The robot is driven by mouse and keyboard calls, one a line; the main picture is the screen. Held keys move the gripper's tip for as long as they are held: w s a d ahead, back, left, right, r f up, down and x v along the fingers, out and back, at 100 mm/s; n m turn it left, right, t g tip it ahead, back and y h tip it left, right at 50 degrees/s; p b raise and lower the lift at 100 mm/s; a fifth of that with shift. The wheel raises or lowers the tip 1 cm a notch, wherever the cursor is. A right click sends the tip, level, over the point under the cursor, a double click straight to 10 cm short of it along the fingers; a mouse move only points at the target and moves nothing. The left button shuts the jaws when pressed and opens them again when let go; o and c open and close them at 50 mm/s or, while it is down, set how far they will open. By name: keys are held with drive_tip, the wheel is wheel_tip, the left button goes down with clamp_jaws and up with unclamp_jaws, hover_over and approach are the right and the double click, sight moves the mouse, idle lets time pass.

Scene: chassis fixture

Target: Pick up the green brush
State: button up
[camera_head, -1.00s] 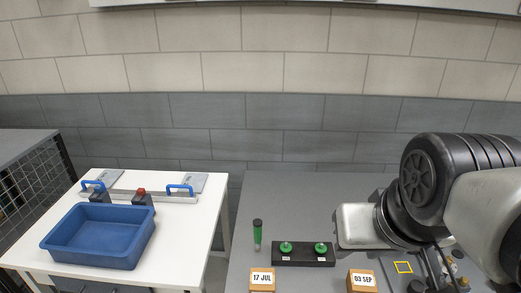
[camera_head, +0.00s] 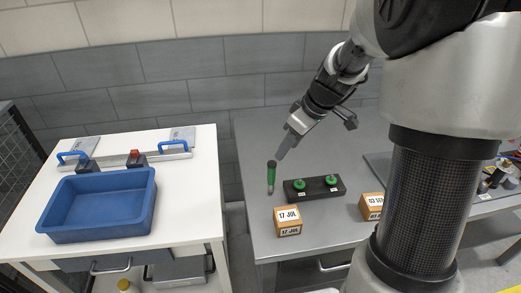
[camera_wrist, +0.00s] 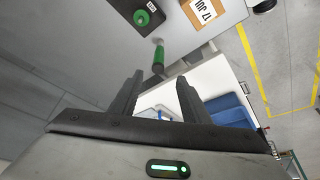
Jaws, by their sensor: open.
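The green brush (camera_head: 271,173) stands upright on the grey table, left of the black block. It has a green handle, a dark top end and a pale lower end. In the wrist view the brush (camera_wrist: 160,56) shows ahead of the fingertips, roughly centred between them. My gripper (camera_head: 284,152) is above and slightly right of the brush in the head view, pointing down and left. In the wrist view my gripper (camera_wrist: 158,80) has its two fingers apart with nothing between them. The gripper does not appear to touch the brush.
A black block (camera_head: 315,195) with two green knobs is close right of the brush. Two labelled boxes, "17 JUL" (camera_head: 288,222) and "03 SEP" (camera_head: 373,206), stand in front. A white table (camera_head: 190,215) at left holds a blue bin (camera_head: 98,232) and a blue-handled rail (camera_head: 130,157).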

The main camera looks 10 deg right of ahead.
sight(275, 167)
drive_tip(key=x, duration=1.1)
drive_tip(key=shift+f, duration=0.2)
drive_tip(key=shift+d+p+x, duration=0.15)
drive_tip(key=shift+p+x, duration=0.15)
drive_tip(key=shift+x, duration=1)
drive_tip(key=shift+d+p+x, duration=0.1)
drive_tip(key=shift+p+x, duration=0.2)
drive_tip(key=shift+x, duration=1.05)
drive_tip(key=shift+d+f, duration=0.1)
clamp_jaws()
